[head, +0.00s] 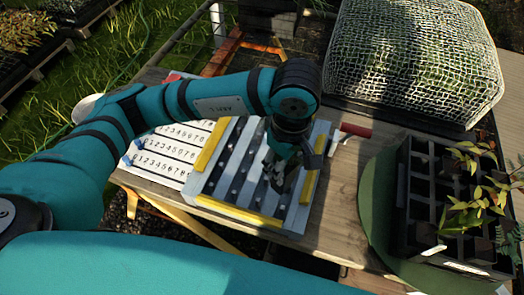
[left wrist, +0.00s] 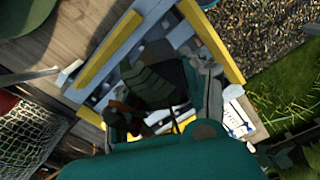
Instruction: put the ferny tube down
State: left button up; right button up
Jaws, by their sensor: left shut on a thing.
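My left gripper (head: 284,172) is low over a grey slatted rack (head: 232,160) with yellow strips on its edges, toward the rack's right side. It is shut on a dark thing, which I take to be the ferny tube; in the left wrist view it shows as a dark, ribbed tube (left wrist: 150,84) with brownish bits beside it. Fingers and shadow hide much of it, and I cannot tell whether it touches the rack. The rack's yellow edge (left wrist: 108,48) also shows in the left wrist view. My right gripper is not in view.
A black celled tray (head: 424,190) with leafy plants stands on a green round mat (head: 372,215) at right. A netted bundle (head: 415,60) is behind. A white numbered board (head: 165,150) lies left of the rack. A red-handled tool (head: 352,130) lies by the rack's right corner.

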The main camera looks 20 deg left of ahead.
pick_arm(q)
jog(key=s+d+n, duration=0.1)
jog(key=d+n, duration=0.3)
jog(key=d, duration=0.1)
jog(key=w+a+f+p, duration=0.2)
jog(key=w+a+p, duration=0.1)
jog(key=a, duration=0.3)
jog(key=w+a+f+n+p, duration=0.1)
jog(key=w+a+f+p, duration=0.1)
jog(key=w+a+p, duration=0.2)
jog(key=w+a, duration=0.1)
jog(key=a, duration=0.2)
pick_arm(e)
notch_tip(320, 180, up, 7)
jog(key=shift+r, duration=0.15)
pick_arm(q)
jog(key=shift+w+f, duration=0.15)
jog(key=shift+f, duration=0.05)
jog(key=shift+f, duration=0.15)
jog(key=o, duration=1.3)
